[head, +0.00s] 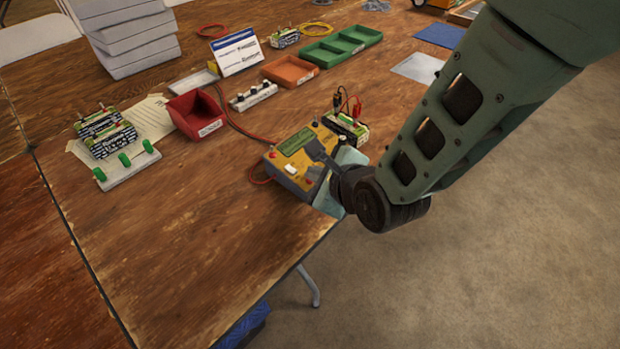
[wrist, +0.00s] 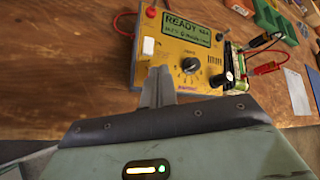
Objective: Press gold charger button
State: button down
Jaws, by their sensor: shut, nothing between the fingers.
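The gold charger (head: 282,165) is a yellow box near the table's right edge; it also shows in the wrist view (wrist: 172,32). Its green screen (wrist: 187,29) reads "READY". My gripper (head: 313,145) is shut and empty, over the charger's near side. In the wrist view its fingertips (wrist: 160,70) appear just below the pale button and left of the knob. I cannot tell whether they touch the charger. My gripper hides part of it.
A battery pack (head: 347,128) with red and black clips stands close behind the charger. The near tabletop (head: 200,240) is clear.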

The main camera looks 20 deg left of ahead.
jog(key=shift+a+f+b, duration=0.1)
jog(key=shift+f+b, duration=0.3)
jog(key=shift+f, duration=0.05)
dwell(0.3)
jog(key=shift+r, duration=0.1)
jog(key=shift+r+p, duration=0.5)
jog(key=shift+r, duration=0.25)
jog(key=shift+s+d+r+p, duration=0.1)
jog(key=shift+d+r+p, duration=0.1)
jog(key=shift+r+p, duration=0.45)
jog(key=shift+s+d+r+p, duration=0.15)
jog(key=shift+r+p, duration=0.25)
jog(key=shift+r, duration=0.6)
jog(key=shift+w+d+r+p, duration=0.1)
jog(key=shift+d+r+p, duration=0.15)
jog(key=shift+r+p, duration=0.4)
jog(key=shift+r, duration=0.15)
